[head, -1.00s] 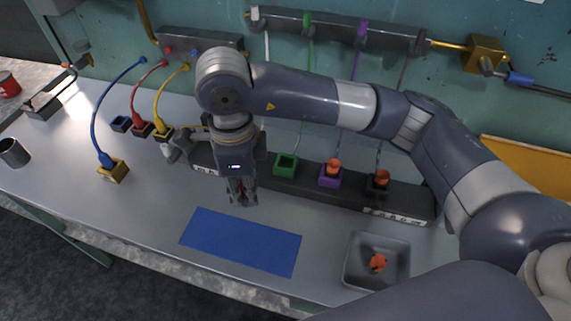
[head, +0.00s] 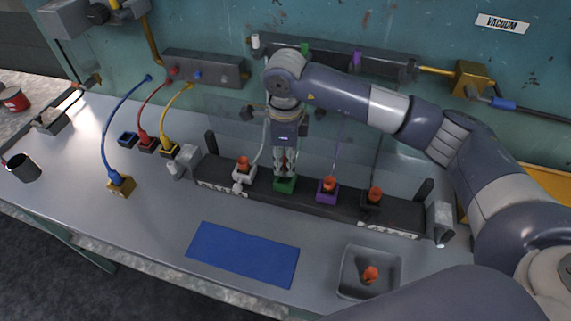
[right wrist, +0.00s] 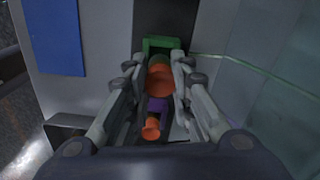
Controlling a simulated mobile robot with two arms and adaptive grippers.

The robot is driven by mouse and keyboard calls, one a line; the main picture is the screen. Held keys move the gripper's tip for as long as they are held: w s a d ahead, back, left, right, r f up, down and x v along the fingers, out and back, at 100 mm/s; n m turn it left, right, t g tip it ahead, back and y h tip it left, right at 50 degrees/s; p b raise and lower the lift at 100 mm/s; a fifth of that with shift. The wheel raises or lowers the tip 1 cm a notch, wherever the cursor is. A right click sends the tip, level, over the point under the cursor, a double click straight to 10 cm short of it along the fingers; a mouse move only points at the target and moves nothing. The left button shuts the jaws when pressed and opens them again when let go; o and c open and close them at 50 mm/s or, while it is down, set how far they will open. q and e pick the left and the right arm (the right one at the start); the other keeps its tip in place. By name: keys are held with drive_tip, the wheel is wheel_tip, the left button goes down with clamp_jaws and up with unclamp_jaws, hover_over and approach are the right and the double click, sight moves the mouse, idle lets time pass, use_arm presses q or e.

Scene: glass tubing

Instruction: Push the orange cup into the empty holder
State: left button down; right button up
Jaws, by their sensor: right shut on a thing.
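My right gripper (head: 285,166) is over the green holder (head: 285,185) in the rack, pointing down. In the right wrist view its fingers are closed around an orange cup (right wrist: 160,80), with the green holder (right wrist: 160,45) right at the cup's end. I cannot tell how deep the cup sits in it. The white holder (head: 245,176), purple holder (head: 327,196) and black holder (head: 372,204) each have an orange cup in them. Another orange cup (head: 370,274) lies in the grey tray (head: 346,286). My left gripper is out of view.
The black rack (head: 345,210) has grey clamps at both ends. A blue mat (head: 243,254) lies in front of it. Blue, red and yellow tubes run to small blocks at the left. A dark mug (head: 24,168) stands at the far left. A clear panel stands behind the rack.

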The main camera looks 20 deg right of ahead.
sight(285, 170)
wheel_tip(285, 170, down, 3)
drive_tip(key=shift+f+p, duration=0.2)
drive_tip(key=shift+p, duration=0.75)
drive_tip(key=shift+f, duration=0.1)
drive_tip(key=shift+f+b, duration=0.2)
drive_tip(key=shift+b, duration=0.1)
drive_tip(key=o, duration=0.9)
drive_tip(key=shift+r, duration=0.1)
